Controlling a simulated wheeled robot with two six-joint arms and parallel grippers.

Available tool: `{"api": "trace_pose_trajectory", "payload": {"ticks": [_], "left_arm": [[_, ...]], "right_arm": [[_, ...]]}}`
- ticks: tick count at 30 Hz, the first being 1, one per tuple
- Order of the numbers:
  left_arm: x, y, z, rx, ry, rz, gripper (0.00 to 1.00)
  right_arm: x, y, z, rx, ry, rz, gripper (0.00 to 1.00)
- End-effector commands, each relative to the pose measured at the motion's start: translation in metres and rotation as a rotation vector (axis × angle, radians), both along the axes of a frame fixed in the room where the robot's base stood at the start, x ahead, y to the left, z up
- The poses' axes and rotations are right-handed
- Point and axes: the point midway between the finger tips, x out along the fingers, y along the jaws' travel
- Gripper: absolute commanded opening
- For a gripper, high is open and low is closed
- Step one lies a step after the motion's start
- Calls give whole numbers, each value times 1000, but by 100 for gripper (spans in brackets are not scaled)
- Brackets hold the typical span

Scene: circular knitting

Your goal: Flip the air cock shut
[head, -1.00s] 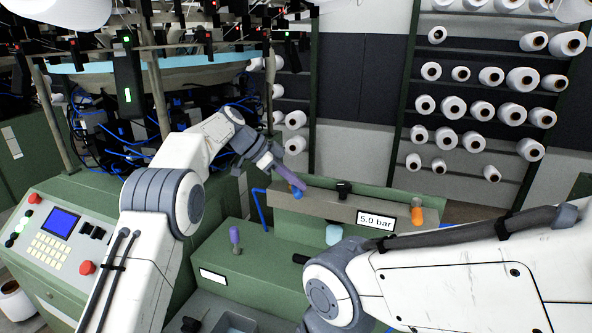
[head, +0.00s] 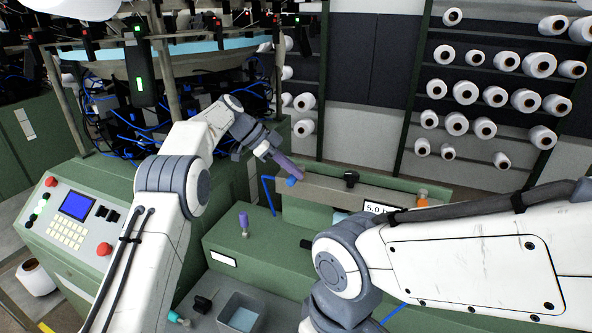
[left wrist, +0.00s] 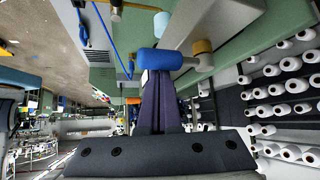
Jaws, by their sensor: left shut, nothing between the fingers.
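The air cock's blue lever (head: 291,182) sits at the left end of the pale rail on the green cabinet. In the left wrist view the blue lever (left wrist: 160,60) lies crosswise just beyond the fingertips. My left gripper (head: 300,171) has purple fingers, shut and empty, right beside the lever in the head view. In the left wrist view the left fingertips (left wrist: 160,76) are close to the lever; I cannot tell whether they touch it. The "5.0 bar" label (head: 377,207) is partly hidden behind my right arm. My right gripper is out of view.
A black knob (head: 350,178) and an orange fitting (head: 422,201) stand along the rail to the right. A purple-topped knob (head: 243,220) stands on the lower green surface. A grey bin (head: 242,312) is at the front. Yarn cones fill the rack behind.

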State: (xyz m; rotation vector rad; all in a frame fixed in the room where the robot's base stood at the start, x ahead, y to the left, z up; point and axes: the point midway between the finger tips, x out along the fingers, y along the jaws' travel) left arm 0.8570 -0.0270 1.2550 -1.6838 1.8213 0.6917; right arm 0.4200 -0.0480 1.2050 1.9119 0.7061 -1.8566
Motion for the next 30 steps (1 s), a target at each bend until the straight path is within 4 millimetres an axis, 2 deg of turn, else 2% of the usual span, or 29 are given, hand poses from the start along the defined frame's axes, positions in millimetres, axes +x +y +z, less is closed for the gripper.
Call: {"api": "trace_pose_trajectory", "payload": {"ticks": [17,22,27,30], "left_arm": [[0,1,0,0,1,-1,0],[-3,-8,2,0,0,-3,0],[-12,-35,11,0,-2,-5,0],[-4,-23,24,-1,-3,1,0]], "right_arm": [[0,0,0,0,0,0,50],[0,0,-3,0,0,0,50],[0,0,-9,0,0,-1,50],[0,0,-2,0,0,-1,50]]}}
